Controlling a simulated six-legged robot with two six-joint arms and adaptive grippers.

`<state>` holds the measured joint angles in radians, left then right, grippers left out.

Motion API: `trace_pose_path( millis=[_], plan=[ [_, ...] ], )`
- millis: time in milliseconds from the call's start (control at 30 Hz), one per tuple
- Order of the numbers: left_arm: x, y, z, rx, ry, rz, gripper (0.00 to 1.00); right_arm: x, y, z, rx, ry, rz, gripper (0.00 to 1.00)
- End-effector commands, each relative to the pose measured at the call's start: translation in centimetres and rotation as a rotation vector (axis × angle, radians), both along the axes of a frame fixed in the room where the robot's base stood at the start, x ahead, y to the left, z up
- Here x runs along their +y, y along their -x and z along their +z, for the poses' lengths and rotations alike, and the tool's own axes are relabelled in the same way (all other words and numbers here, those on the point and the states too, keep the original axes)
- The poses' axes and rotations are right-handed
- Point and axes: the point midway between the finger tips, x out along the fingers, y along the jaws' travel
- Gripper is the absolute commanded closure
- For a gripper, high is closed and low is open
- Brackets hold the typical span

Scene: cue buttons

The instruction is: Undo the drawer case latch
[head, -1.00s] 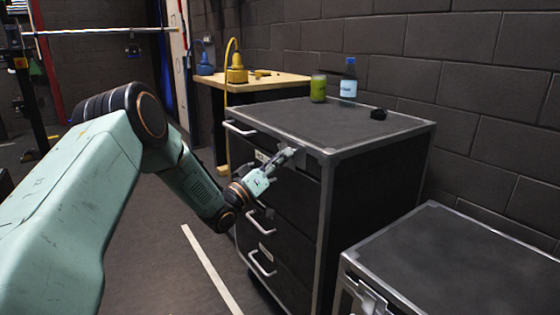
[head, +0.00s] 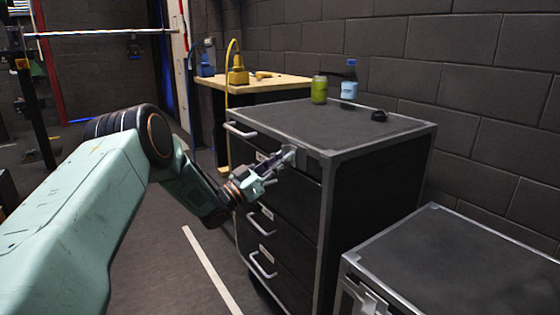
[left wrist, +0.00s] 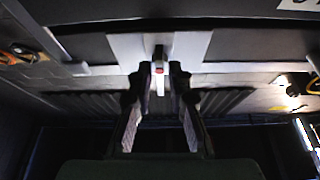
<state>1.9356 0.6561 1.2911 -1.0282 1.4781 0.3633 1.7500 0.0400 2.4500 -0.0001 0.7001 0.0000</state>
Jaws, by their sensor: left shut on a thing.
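The drawer case (head: 375,200) is a black cabinet with a grey metal frame and pale drawer handles. Its latch (head: 301,156) is a small grey fitting at the upper right of the front. My left gripper (head: 286,157) reaches it from the left and is shut on it. In the left wrist view, the latch's pale plate (left wrist: 190,48) lies ahead, and a narrow lever with a red mark (left wrist: 159,68) sits between the fingertips of my left gripper (left wrist: 159,75). The fingers hide part of the latch in the head view. My right gripper is not in view.
A green jar (head: 319,90), a blue-capped bottle (head: 349,80) and a small black object (head: 379,115) stand on the case top. A second, lower case (head: 450,262) stands at the right. A wooden bench (head: 275,83) is behind. The floor at left front is open.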

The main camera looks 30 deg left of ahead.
Motion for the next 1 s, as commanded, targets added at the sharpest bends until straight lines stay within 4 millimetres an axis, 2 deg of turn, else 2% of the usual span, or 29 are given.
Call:
trace_pose_path(
  millis=[333,367,500,833,1000],
  plan=[
    [0.0,-0.1,0.2,-0.003,-0.003,0.001,1.00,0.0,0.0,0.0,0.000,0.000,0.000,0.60],
    [0.0,-0.1,0.2,-0.004,-0.003,0.001,0.80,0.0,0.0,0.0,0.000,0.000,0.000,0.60],
    [0.0,0.0,0.1,-0.003,-0.002,0.000,0.70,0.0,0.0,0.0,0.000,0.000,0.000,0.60],
    [0.2,0.3,-0.1,-0.001,0.000,0.001,0.70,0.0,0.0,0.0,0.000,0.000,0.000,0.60],
    [1.2,2.3,-1.0,0.000,0.002,0.005,0.70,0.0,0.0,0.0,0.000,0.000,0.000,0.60]
  ],
)
